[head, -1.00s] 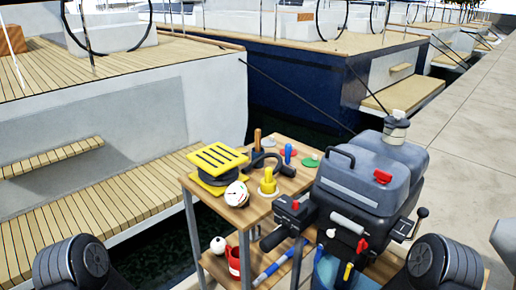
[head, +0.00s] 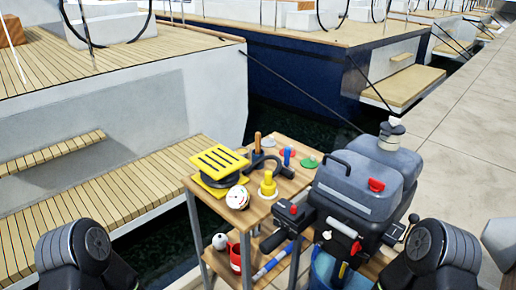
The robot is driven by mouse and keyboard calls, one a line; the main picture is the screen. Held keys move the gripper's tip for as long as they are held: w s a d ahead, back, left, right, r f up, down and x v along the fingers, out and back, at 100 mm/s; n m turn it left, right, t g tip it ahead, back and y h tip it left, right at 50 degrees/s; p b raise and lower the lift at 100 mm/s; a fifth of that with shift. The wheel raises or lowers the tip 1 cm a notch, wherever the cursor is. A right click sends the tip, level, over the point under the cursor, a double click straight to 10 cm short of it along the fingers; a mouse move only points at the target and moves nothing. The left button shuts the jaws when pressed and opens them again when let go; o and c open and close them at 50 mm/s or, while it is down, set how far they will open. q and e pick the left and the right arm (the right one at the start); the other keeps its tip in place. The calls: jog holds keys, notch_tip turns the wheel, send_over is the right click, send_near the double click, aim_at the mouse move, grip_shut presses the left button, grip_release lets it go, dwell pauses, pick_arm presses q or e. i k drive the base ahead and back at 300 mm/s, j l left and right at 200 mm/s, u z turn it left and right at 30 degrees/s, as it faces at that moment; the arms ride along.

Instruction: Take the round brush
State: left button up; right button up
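I cannot tell for certain which item is the round brush. A wooden-handled upright tool (head: 257,141) stands toward the back of the small wooden table. A yellow knobbed piece with a round base (head: 268,184) stands near the table's right side. Round green (head: 306,162) and red (head: 289,152) discs lie behind it, with a blue upright peg (head: 287,156) close by. No bristles can be made out at this size. Neither gripper is in view. Only upper parts of my arms show in the bottom corners.
A yellow slatted block (head: 219,160) over a dark round piece and a white ball (head: 238,197) crowd the table's left side. A grey outboard motor (head: 362,182) blocks its right side. A red mug (head: 235,258) is on a lower shelf. Boats and water lie behind.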

aim_at(257, 134)
jog(key=z, duration=0.45)
jog(key=j+z, duration=0.15)
jog(key=z, duration=0.3)
jog(key=j+z, duration=0.1)
jog(key=z, duration=0.3)
jog(key=j+z, duration=0.3)
jog(key=k+j+z, duration=0.25)
jog(key=j, duration=0.15)
jog(key=j+z, duration=0.3)
jog(key=k+j+z, duration=0.25)
jog(key=k+j, duration=0.2)
jog(key=j, duration=0.2)
jog(key=k+j, duration=0.25)
jog(key=j, duration=0.2)
jog(key=z, duration=0.05)
